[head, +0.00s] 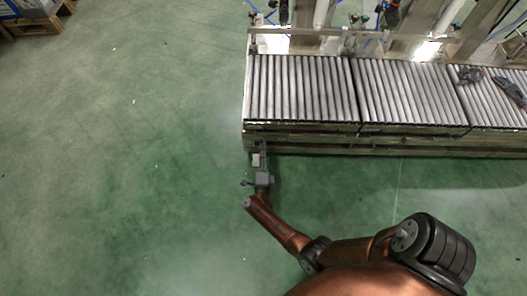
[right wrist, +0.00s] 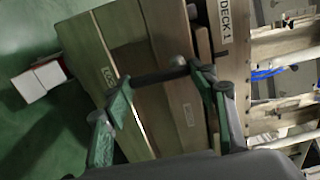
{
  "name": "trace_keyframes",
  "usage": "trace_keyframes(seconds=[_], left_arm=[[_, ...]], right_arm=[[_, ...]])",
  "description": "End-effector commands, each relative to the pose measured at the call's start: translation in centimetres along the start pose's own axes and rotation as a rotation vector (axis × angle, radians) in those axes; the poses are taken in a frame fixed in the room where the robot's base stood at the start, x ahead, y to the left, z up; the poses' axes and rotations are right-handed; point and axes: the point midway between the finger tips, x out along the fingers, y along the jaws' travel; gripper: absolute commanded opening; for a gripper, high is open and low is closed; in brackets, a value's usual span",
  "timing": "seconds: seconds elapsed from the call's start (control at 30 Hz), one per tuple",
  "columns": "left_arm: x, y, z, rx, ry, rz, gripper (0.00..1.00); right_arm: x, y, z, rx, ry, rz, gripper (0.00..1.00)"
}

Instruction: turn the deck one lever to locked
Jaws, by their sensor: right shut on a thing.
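The deck one lever (right wrist: 158,76) is a dark bar in the right wrist view, lying across a wooden-looking panel (right wrist: 150,30). A white plate reading DECK 1 (right wrist: 224,20) is beside the panel. Two small label plates show on the panel, one left of the lever (right wrist: 108,76) and one below it (right wrist: 188,115); their lettering is hard to read. My right gripper (right wrist: 162,88), with green fingers, is shut on the lever. In the head view the right gripper (head: 261,160) is at the left front end of the deck, and the lever is hidden there. My left gripper is out of view.
The roller deck (head: 305,88) runs right from the gripper, with dark objects (head: 470,75) on its right part. Frames and hoses stand behind it. A white and red box (right wrist: 40,80) shows at the wrist view's left. The green floor (head: 120,160) to the left is clear.

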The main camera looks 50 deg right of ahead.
Motion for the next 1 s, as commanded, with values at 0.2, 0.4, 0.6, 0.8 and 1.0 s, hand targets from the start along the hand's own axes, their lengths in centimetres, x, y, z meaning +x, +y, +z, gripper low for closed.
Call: trace_keyframes(seconds=[0.2, 0.4, 0.6, 0.8, 1.0], left_arm=[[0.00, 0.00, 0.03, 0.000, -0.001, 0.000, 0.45], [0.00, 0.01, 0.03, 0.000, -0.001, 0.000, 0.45], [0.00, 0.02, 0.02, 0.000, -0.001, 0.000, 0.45], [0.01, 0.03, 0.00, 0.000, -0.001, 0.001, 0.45], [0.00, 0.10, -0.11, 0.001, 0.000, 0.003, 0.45]], right_arm=[[-0.04, 0.07, 0.10, 0.012, -0.002, 0.002, 0.29], [-0.04, 0.07, 0.10, 0.012, -0.001, 0.002, 0.29], [-0.03, 0.05, 0.09, 0.011, -0.001, 0.002, 0.64], [-0.02, 0.02, 0.06, 0.010, -0.001, 0.001, 0.71], [-0.20, 0.06, 0.03, 0.010, 0.000, 0.001, 0.71]])
